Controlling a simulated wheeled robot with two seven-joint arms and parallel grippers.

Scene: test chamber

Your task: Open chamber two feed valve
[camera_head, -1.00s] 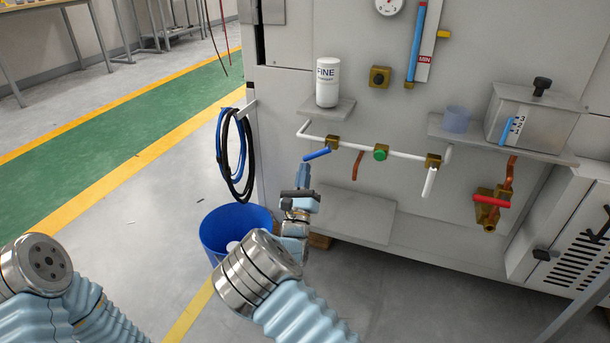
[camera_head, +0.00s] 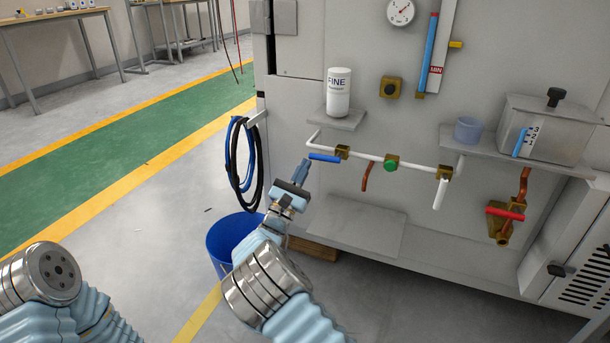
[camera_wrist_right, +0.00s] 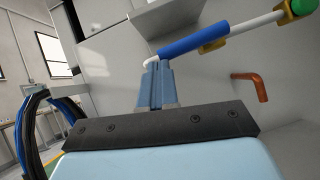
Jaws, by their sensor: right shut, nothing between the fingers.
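The blue lever (camera_head: 325,158) is on the left brass valve (camera_head: 342,152) of the white pipe (camera_head: 370,157) and points left, roughly along the pipe. It also shows in the right wrist view (camera_wrist_right: 193,41). My right gripper (camera_head: 305,164) is shut and empty. Its fingertips (camera_wrist_right: 155,72) are at the lever's free left end, just below it; I cannot tell if they touch. A white lever (camera_head: 440,193) on the right brass valve (camera_head: 444,173) hangs down. No readable label marks which valve feeds chamber two. My left gripper is out of view.
A red-handled valve (camera_head: 505,213) is at lower right. A shelf (camera_head: 341,120) holds a white FINE bottle (camera_head: 339,93). Hoses (camera_head: 242,165) hang left, above a blue bin (camera_head: 228,237).

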